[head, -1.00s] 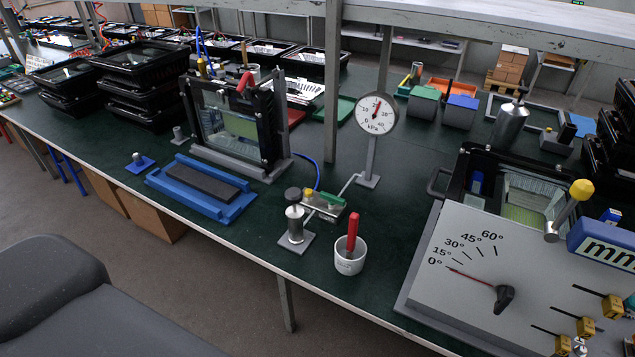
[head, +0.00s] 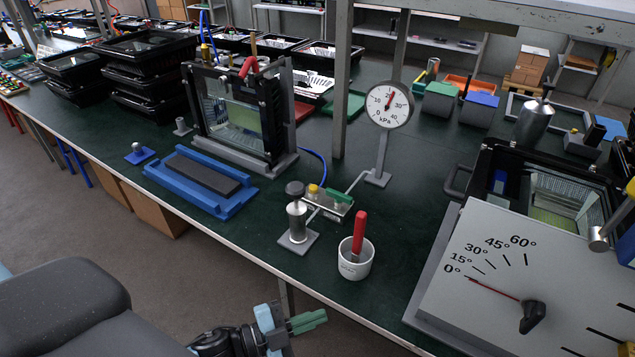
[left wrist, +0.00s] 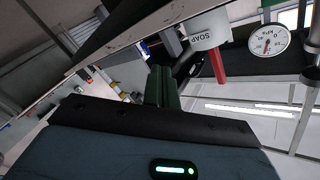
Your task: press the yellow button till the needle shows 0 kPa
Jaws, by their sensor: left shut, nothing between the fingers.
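The yellow button (head: 313,189) sits on a small metal valve block with a green part (head: 338,196) beside it. A thin pipe runs from the block towards the round white gauge (head: 390,104) on a grey post. The gauge's red needle points a little right of straight up, around 20 kPa. The gauge also shows, tilted, in the left wrist view (left wrist: 269,40). My left gripper (head: 308,321) has green fingers, shut and empty, in front of the bench edge and well apart from the button. Its fingers show in the left wrist view (left wrist: 162,85). My right gripper is not in view.
A silver hand pump (head: 297,220) with a dark knob stands just left of the block. A white cup (head: 355,262) marked SOAP, holding a red-handled tool, stands to the right. A blue tray (head: 202,183) lies left, and a large angle dial (head: 500,280) stands right.

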